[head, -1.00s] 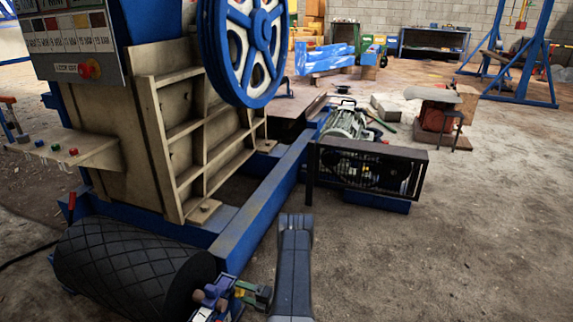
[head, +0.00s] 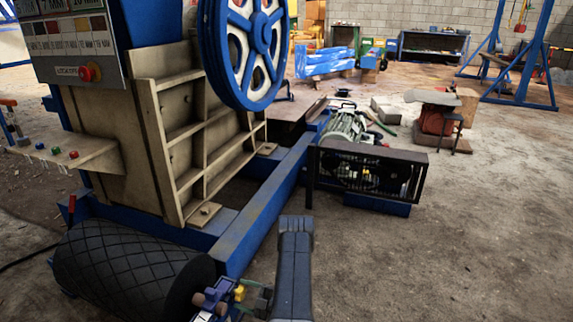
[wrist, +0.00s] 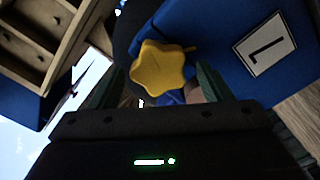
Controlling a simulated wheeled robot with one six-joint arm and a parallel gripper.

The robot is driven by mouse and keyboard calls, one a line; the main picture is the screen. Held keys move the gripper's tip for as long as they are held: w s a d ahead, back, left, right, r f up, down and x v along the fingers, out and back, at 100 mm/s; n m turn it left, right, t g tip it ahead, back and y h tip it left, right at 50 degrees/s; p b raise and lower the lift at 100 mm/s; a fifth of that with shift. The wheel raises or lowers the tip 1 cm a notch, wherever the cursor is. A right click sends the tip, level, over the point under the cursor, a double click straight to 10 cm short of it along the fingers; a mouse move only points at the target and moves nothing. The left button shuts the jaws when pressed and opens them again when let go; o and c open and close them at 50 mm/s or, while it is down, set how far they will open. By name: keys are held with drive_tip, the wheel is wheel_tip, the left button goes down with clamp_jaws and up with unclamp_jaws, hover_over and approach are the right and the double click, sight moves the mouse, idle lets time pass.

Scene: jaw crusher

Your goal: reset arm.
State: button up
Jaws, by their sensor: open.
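My arm (head: 294,265) reaches down at the bottom middle of the head view. My gripper (wrist: 160,72) is open in the wrist view, with its two dark green fingers apart. A yellow star-shaped knob (wrist: 160,67) shows between and just beyond the fingertips. I cannot tell whether a finger touches it. The knob also shows small in the head view (head: 239,293), beside the black roller, with the gripper just to its right and partly cut off by the frame's bottom edge.
The jaw crusher (head: 120,150) with its blue flywheel (head: 243,75) and blue frame (head: 262,205) stands left. A black ridged roller (head: 125,270) lies in front. A blue plate with a label (wrist: 265,45) is near the gripper. A caged motor drive (head: 370,172) stands behind.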

drive_tip(key=shift+w+m, duration=0.1)
drive_tip(key=shift+m, duration=2.2)
drive_tip(key=shift+r, duration=0.1)
